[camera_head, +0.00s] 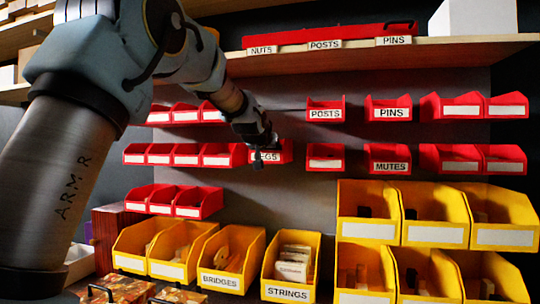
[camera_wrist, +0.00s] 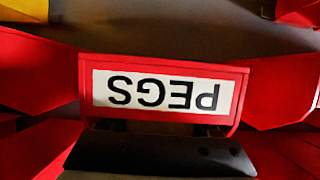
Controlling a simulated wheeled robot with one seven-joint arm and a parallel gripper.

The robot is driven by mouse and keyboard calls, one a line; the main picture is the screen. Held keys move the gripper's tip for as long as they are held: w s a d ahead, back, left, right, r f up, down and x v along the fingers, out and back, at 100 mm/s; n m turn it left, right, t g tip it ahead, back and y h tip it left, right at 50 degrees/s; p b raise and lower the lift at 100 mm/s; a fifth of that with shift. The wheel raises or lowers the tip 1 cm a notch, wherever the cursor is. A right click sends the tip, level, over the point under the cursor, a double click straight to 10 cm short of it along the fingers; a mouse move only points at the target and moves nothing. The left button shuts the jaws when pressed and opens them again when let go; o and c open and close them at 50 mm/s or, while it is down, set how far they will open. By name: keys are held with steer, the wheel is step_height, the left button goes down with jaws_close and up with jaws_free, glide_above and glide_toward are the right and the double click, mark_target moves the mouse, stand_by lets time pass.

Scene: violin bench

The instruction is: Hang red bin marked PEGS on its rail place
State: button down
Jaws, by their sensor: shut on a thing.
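The red bin marked PEGS (camera_head: 286,151) is in the second row of red bins, at the right end of the left group. My gripper (camera_head: 258,158) is in front of it and covers the first letter of its label. In the wrist view the bin's white label (camera_wrist: 165,92) reads upside down, with my dark gripper (camera_wrist: 160,155) at its lower edge. My gripper is shut on the bin. The bin looks level. Its back is hidden, so I cannot tell whether it touches the rail.
A red bin (camera_head: 326,151) stands to the right with a gap between. Another row (camera_head: 184,115) is above left. A bare gap with a thin dark rail (camera_head: 288,109) is above the PEGS bin. Yellow bins (camera_head: 290,262) stand below. A wooden shelf (camera_head: 440,50) runs overhead.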

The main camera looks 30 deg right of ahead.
steer(key=shift+f+b, duration=0.6)
steer(key=shift+f, duration=0.1)
stand_by(0.3)
steer(key=shift+c, duration=0.2)
jaws_free()
steer(key=shift+f, duration=0.1)
steer(key=b+v, duration=0.3)
steer(key=v, duration=0.8)
steer(key=a+f+n+g+y+p, duration=0.2)
steer(key=a+f+n+g+y, duration=0.3)
steer(key=a+f, duration=1.8)
steer(key=s+a+f+n+g+y, duration=0.1)
steer(key=s+a+f+y, duration=0.1)
steer(key=s+a+f, duration=0.4)
steer(key=s+a+f+n+g+y+p, duration=0.1)
steer(key=s+a+f+g, duration=0.1)
steer(key=s+a+f, duration=0.4)
steer(key=s+a, duration=0.3)
steer(key=a, duration=0.3)
steer(key=shift+s+y, duration=0.3)
steer(key=shift+y, duration=0.1)
steer(key=shift+f, duration=0.1)
